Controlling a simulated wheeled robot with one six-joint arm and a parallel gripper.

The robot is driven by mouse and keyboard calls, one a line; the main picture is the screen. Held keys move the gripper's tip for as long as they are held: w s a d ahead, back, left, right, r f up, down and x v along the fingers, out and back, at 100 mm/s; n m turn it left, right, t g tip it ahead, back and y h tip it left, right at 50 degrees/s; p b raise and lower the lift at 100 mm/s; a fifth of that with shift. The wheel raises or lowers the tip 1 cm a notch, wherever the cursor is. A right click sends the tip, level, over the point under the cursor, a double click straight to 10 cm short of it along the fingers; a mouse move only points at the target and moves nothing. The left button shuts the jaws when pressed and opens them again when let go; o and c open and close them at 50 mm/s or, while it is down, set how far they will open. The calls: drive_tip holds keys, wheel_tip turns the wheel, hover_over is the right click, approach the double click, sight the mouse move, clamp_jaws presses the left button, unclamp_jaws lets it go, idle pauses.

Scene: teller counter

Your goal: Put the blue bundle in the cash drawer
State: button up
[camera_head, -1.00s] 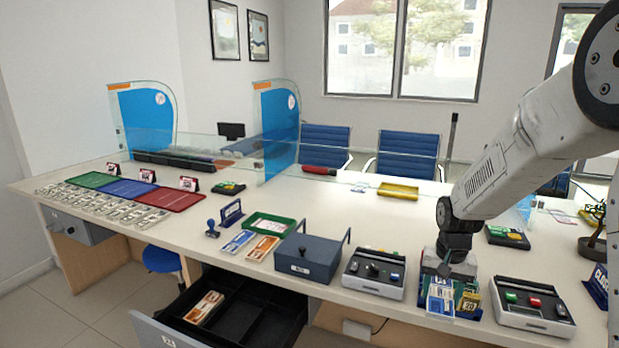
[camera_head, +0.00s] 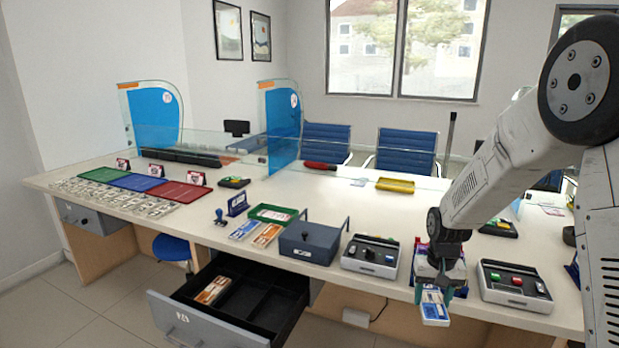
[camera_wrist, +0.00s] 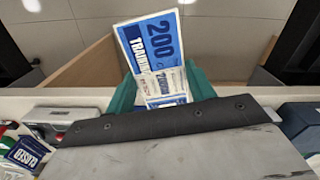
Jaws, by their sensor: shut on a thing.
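The blue bundle (camera_head: 434,309) is a stack of notes with a white band. In the wrist view the bundle (camera_wrist: 152,50) shows a large "200" and sticks out from between the teal fingertips. My gripper (camera_head: 432,293) is shut on it and holds it just past the counter's front edge, right of the drawer. The cash drawer (camera_head: 180,321) is pulled open below the counter, with black compartments. An orange bundle (camera_head: 213,290) lies in its left compartment. My gripper hides part of the blue bundle.
A grey box (camera_head: 312,243) and a button device (camera_head: 371,256) stand along the counter edge between gripper and drawer. Another device (camera_head: 514,286) stands right of my gripper. A blue and an orange bundle (camera_head: 267,235) lie on the counter left of the box.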

drive_tip(key=a+f+n, duration=0.2)
drive_tip(key=a+f, duration=0.2)
drive_tip(key=f, duration=0.4)
drive_tip(key=shift+s+f, duration=0.25)
drive_tip(key=shift+s, duration=0.15)
